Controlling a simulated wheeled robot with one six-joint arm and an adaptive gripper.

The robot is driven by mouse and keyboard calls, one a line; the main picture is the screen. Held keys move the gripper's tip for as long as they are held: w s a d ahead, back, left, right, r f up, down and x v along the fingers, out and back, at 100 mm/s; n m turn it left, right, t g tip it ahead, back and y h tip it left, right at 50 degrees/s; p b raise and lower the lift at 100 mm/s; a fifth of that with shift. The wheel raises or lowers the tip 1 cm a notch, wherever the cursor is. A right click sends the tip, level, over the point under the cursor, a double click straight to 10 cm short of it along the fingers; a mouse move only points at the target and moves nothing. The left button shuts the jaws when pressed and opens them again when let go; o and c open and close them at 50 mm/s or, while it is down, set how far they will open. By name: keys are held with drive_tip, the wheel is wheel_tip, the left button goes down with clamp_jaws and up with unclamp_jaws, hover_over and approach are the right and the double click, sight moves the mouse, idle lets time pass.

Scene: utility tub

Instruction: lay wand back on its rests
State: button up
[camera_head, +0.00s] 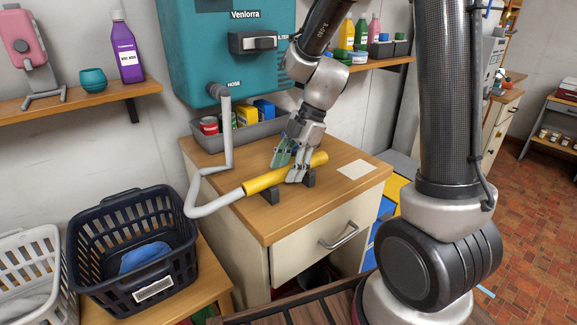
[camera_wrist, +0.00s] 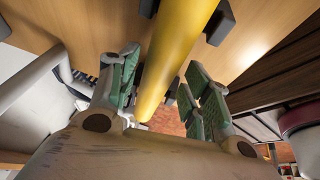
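The yellow wand (camera_head: 262,181) lies lengthwise over two dark rests, the near one (camera_head: 270,196) and the far one (camera_head: 309,179), on the wooden cabinet top. A pale hose (camera_head: 212,204) joins its near end. In the wrist view the wand (camera_wrist: 178,45) passes between the two dark prongs of a rest (camera_wrist: 219,23). My gripper (camera_head: 289,167) is over the wand with its fingers on either side. In the wrist view my gripper's (camera_wrist: 160,88) green-padded fingers stand apart, with narrow gaps beside the wand. Whether the wand is fully seated is unclear.
The teal tank (camera_head: 215,60) hangs behind, with the hose running from it. A grey bin (camera_head: 245,133) of containers stands at the cabinet top's back. A pale square (camera_head: 356,169) lies right of the wand. A dark laundry basket (camera_head: 130,250) stands at the left, below the hose bend.

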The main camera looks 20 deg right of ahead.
drive_tip(key=shift+r, duration=0.1)
drive_tip(key=v, duration=1.2)
drive_tip(key=s+d+r+m+t+h, duration=0.2)
drive_tip(key=s+d+m, duration=0.3)
drive_tip(key=s+m, duration=0.4)
drive_tip(key=s+d+r+m+t+h, duration=0.1)
drive_tip(key=s+d+m+t+h, duration=0.1)
drive_tip(key=s+d+m, duration=0.3)
drive_tip(key=s+m, duration=0.4)
drive_tip(key=m, duration=0.3)
drive_tip(key=shift+s+r+m+h, duration=0.35)
drive_tip(key=shift+s+m+h, duration=0.05)
idle(0.8)
